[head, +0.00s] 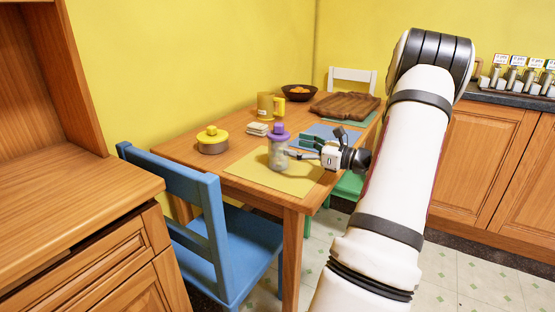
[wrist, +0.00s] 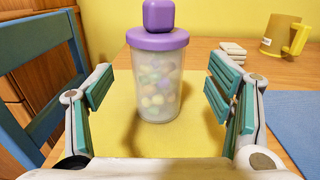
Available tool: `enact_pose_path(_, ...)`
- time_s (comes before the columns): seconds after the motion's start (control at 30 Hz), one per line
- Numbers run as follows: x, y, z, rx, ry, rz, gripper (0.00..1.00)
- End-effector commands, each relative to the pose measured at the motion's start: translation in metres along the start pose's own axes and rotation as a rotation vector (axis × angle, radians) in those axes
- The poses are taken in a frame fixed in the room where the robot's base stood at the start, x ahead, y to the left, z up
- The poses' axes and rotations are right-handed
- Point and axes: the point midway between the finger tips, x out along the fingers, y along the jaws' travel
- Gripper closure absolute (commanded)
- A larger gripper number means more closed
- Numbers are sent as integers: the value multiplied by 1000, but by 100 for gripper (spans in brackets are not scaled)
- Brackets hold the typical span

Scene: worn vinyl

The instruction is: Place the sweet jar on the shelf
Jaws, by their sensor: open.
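The sweet jar (head: 278,152) is a clear jar with a purple lid and pale coloured sweets inside. It stands upright on a yellow placemat (head: 246,174) on the wooden table. In the wrist view the jar (wrist: 158,84) is ahead of and between the fingers. My gripper (wrist: 160,108) is open, with teal pads on both sides of the jar and a visible gap at each side. In the head view my gripper (head: 301,148) reaches in from the right at jar height. The shelf may be part of the wooden cabinet (head: 60,190) at the left; I cannot tell.
A yellow-lidded pot (head: 212,140), a stack of coasters (head: 257,129), a yellow mug (head: 268,106), a fruit bowl (head: 299,92) and a brown wooden tray (head: 345,105) are on the table. A blue chair (head: 205,210) stands between the table and the cabinet.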

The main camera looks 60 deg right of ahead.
Motion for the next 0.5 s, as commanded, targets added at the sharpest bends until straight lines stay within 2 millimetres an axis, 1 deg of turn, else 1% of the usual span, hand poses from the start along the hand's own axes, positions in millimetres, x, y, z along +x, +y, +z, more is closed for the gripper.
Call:
enact_pose_path(0.03,7,0,-1,-1,0,1,26)
enact_pose_path(0.1,12,0,-1,-1,1,0,26)
enact_pose_path(0.33,24,1,-3,-1,1,1,26)
enact_pose_path(0.5,46,3,-12,-1,1,3,26)
